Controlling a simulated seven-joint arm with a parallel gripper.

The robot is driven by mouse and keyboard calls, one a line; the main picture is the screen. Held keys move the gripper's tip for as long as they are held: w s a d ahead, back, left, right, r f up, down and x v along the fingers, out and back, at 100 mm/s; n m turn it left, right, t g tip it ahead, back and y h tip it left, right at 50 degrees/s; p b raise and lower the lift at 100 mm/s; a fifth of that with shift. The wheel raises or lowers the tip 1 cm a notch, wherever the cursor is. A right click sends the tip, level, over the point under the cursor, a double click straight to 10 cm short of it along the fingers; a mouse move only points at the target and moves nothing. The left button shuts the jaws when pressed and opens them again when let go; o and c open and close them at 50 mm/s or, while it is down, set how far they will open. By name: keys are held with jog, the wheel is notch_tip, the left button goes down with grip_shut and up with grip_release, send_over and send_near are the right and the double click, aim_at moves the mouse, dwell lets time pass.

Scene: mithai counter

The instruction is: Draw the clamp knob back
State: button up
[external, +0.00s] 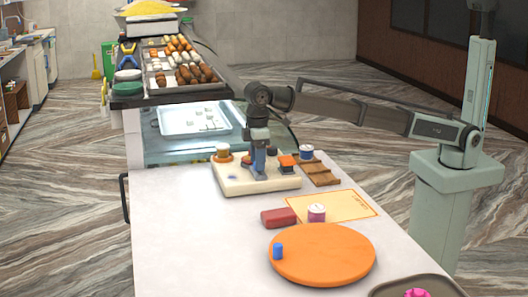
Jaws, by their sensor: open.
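A cream fixture board (240,186) lies on the white counter near its far end. Which of these is the clamp knob is too small to tell. My gripper (258,166) points down over the middle of the board, between the two pieces, and is open. Something blue shows at its fingers. The fingertips and any contact with the board are too small to make out.
Right of the board are a dark blue jar (306,152) and a brown wooden rack (320,174). Nearer are a red block (278,217), a pink-and-white jar (316,213), a cream sheet (350,207) and an orange round board (330,262) with a blue cylinder (278,251).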

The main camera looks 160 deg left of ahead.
jog(key=shift+f, duration=0.25)
jog(key=shift+c, duration=0.3)
grip_shut()
